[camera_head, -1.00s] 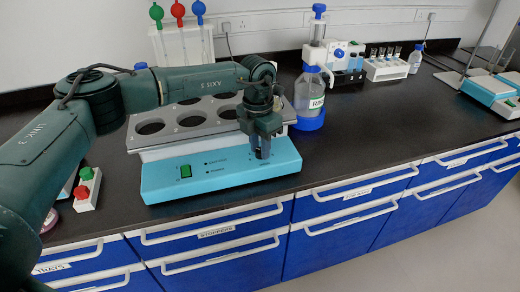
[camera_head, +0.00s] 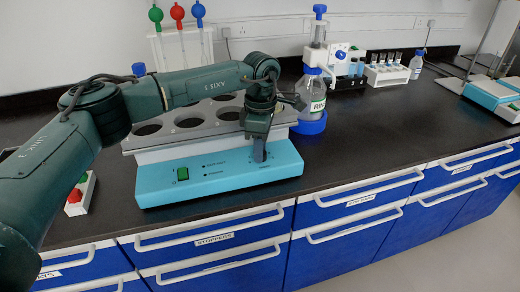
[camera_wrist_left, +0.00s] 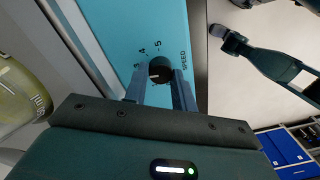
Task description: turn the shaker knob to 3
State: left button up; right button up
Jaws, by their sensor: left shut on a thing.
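The shaker (camera_head: 220,182) is a turquoise base with a grey rack of round holes on top, at the bench front in the head view. Its black speed knob (camera_wrist_left: 160,70) shows in the left wrist view, beside printed marks 3, 4 and 5 and the word SPEED. My left gripper (camera_head: 259,150) points down at the right end of the shaker's front panel and hides the knob in the head view. In the left wrist view its two fingers (camera_wrist_left: 159,90) are shut on the knob from both sides. The knob's exact setting is hard to read.
A labelled bottle (camera_head: 312,95) with a blue base stands behind right. A small switch box (camera_head: 78,194) is at left. A dark arm, likely my right one (camera_wrist_left: 265,55), shows in the wrist view.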

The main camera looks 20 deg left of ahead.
pick_arm(q)
jog(key=shift+m, duration=1.2)
jog(key=shift+r, duration=0.1)
jog(key=o, duration=1)
jog(key=r, duration=0.8)
jog(key=r+b, duration=0.1)
jog(key=r, duration=0.4)
jog(key=shift+w+d, duration=0.1)
jog(key=shift+w, duration=0.2)
